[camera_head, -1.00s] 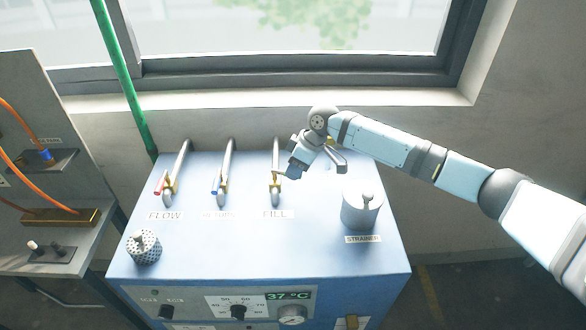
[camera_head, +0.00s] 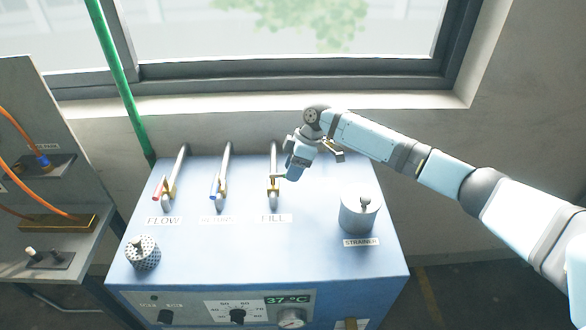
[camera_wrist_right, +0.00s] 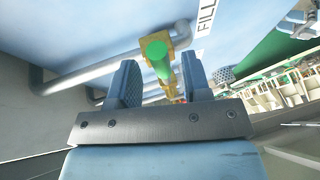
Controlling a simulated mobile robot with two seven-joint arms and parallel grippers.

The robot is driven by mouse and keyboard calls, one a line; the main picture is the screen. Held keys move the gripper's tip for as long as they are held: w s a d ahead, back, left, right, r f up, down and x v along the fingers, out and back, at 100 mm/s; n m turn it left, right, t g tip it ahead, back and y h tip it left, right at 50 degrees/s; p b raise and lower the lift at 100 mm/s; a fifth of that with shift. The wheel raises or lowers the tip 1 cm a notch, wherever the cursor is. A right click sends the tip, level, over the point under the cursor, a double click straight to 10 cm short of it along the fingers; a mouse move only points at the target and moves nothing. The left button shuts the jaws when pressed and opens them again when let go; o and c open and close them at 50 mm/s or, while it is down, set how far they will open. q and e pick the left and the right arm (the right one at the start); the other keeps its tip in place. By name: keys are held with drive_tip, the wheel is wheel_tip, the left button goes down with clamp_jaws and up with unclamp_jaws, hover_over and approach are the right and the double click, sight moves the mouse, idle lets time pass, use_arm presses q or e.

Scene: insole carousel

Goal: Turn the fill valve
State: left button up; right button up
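The fill valve (camera_head: 273,187) is a brass body on a grey pipe, behind the FILL label (camera_head: 273,218) on top of the blue cabinet. In the right wrist view the valve (camera_wrist_right: 180,35) shows as a yellow body with a green, rounded lever end facing me. My right gripper (camera_head: 284,177) is right beside the valve, on its right side in the head view. In the right wrist view its two fingers (camera_wrist_right: 160,82) are apart, with the green lever end between and beyond them. I cannot tell whether either finger touches it. My left gripper is out of view.
The red-handled FLOW valve (camera_head: 166,190) and a blue-handled valve (camera_head: 218,188) stand to the left on the blue cabinet (camera_head: 300,240). A strainer pot (camera_head: 359,211) stands front right, a perforated cylinder (camera_head: 143,253) front left. A window and wall are behind.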

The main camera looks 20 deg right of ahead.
drive_tip(key=b+v, duration=0.2)
drive_tip(key=v, duration=1.2)
drive_tip(key=shift+f, duration=0.1)
